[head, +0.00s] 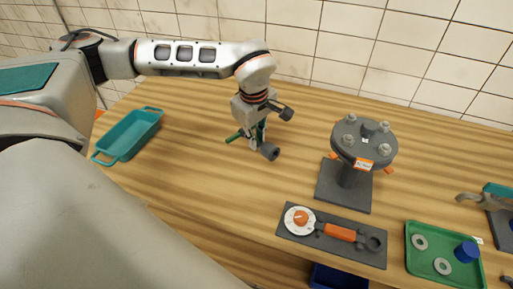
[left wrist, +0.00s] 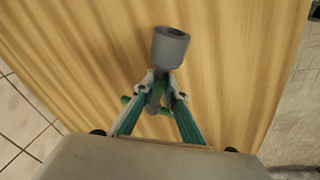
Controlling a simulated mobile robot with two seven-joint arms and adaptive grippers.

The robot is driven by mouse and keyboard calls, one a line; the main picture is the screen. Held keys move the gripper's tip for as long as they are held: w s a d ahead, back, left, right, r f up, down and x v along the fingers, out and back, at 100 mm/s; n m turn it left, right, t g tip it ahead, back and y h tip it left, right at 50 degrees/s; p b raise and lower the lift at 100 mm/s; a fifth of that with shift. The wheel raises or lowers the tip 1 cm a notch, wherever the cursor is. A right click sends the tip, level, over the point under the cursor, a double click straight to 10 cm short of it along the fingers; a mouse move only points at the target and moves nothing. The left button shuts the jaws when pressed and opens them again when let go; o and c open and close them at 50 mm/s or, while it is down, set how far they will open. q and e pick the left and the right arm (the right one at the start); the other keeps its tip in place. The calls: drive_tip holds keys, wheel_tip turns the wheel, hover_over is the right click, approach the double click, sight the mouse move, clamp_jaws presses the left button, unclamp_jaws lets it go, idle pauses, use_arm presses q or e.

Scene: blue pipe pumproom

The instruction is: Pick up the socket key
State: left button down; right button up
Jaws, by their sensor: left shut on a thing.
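The socket key has a dark grey socket (head: 269,151) and a green cross handle (head: 234,137). In the left wrist view its socket (left wrist: 170,47) points away from my gripper, with the green handle (left wrist: 126,100) between and beside the fingers. My left gripper (head: 258,138) is shut on the key's shaft, over the middle back of the table. The fingertips meet on it in the left wrist view (left wrist: 163,86). The fingers partly hide the shaft. I cannot tell whether the key touches the table. My right gripper is not in view.
A teal tray (head: 137,152) lies left on the wooden table (head: 200,120). A bolted flange stand (head: 347,180) stands right of the gripper. A dark board (head: 300,236) with an orange-handled tool, and a green tray (head: 420,262) with rings and a blue cup, lie in front right.

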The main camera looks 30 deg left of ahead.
use_arm(q)
wheel_tip(320, 180, up, 15)
